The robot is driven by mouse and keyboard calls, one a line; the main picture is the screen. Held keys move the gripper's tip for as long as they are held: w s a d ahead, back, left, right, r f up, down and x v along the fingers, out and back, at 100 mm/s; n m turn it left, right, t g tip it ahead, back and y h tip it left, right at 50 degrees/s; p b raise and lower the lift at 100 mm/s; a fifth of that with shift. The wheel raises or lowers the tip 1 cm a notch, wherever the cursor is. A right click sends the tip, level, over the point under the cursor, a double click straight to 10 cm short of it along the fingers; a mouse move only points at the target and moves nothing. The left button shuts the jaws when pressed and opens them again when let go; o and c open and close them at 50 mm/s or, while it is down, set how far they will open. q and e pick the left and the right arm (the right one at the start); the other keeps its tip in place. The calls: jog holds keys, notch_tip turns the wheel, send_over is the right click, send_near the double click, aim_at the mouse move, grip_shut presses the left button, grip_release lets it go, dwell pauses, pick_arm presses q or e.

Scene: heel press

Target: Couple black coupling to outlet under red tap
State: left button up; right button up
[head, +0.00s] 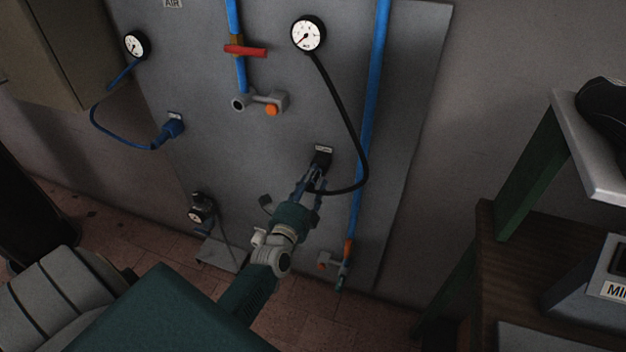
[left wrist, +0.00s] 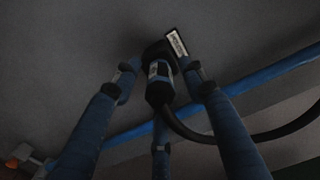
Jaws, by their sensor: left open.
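The black coupling (head: 321,162) is at the end of a black hose (head: 352,140) and sits at a dark holder under a small label on the grey panel. My left gripper (head: 313,184) is just below it, open, with its fingers pointing at the panel. In the left wrist view the coupling (left wrist: 158,88) lies between the spread fingers (left wrist: 160,72); I cannot tell if any finger touches it. The red tap (head: 245,50) is on a blue pipe at upper left. Under it is a grey outlet fitting (head: 260,100) with a dark round opening and an orange button. My right gripper is not in view.
A white gauge (head: 308,34) carries the black hose. A second gauge (head: 134,44) has a blue hose ending at a blue coupling (head: 173,127). Another blue pipe (head: 373,100) runs right of my gripper. A bench (head: 520,240) stands at right. The panel between outlet and gripper is clear.

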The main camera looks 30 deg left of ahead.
pick_arm(q)
jog(key=shift+w+a, duration=0.2)
jog(key=shift+w, duration=0.4)
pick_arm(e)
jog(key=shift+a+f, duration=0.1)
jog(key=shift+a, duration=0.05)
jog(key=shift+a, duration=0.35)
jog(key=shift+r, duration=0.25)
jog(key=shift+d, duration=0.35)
pick_arm(q)
jog(key=shift+p, duration=0.4)
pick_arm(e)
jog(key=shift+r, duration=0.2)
pick_arm(q)
jog(key=shift+c, duration=0.3)
grip_shut()
